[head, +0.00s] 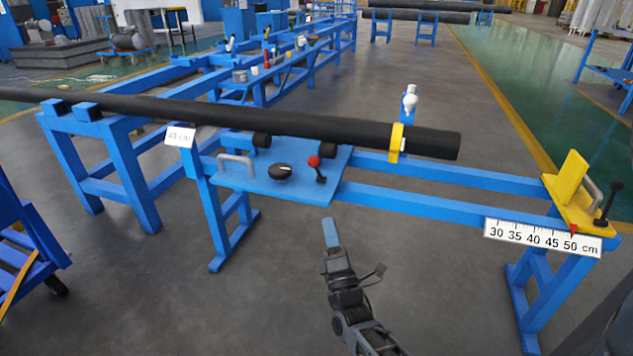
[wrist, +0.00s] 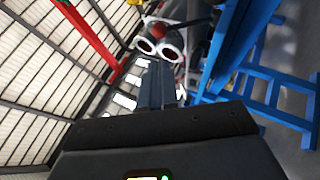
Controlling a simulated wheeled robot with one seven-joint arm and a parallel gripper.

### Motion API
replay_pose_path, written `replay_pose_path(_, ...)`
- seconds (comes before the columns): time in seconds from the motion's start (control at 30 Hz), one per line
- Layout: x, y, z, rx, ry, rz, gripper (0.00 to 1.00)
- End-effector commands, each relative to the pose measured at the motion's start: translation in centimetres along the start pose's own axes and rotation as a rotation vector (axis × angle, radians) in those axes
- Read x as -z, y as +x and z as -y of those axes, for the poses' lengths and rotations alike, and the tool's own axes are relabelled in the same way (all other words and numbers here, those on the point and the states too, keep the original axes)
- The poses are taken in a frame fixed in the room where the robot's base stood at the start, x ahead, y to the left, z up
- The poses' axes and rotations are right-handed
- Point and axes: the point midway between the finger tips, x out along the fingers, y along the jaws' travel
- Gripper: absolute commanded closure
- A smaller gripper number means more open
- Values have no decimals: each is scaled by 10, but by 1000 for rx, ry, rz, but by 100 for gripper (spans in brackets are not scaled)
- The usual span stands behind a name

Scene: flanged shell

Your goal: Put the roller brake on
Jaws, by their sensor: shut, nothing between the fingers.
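A red-knobbed lever (head: 314,162) stands on a blue plate (head: 230,172) under the long black pipe (head: 270,118). Its stem leans slightly left, beside the right of two dark rollers (head: 328,150). I take this lever to be the roller brake; no label shows. My gripper (head: 330,232) is in front of the plate, below the lever in the picture and apart from it. In the wrist view my gripper (wrist: 158,85) has its fingers together and empty. The red knob (wrist: 157,30) shows beyond the fingertips, above two rollers with pale rims (wrist: 171,46).
A black round knob (head: 280,172) and a grey handle (head: 237,163) are on the plate left of the lever. A yellow stop (head: 573,185) and scale (head: 543,240) stand at right. The floor in front is clear.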

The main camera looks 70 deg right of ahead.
Motion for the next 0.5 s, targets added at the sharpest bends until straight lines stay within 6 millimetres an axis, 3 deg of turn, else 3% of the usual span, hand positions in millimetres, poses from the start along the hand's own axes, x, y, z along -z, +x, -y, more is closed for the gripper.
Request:
replay_pose_path(0.27, 0, 4, 0, 0, 2, -1, 100)
replay_pose_path(0.5, 1, 38, 0, -3, 3, -1, 100)
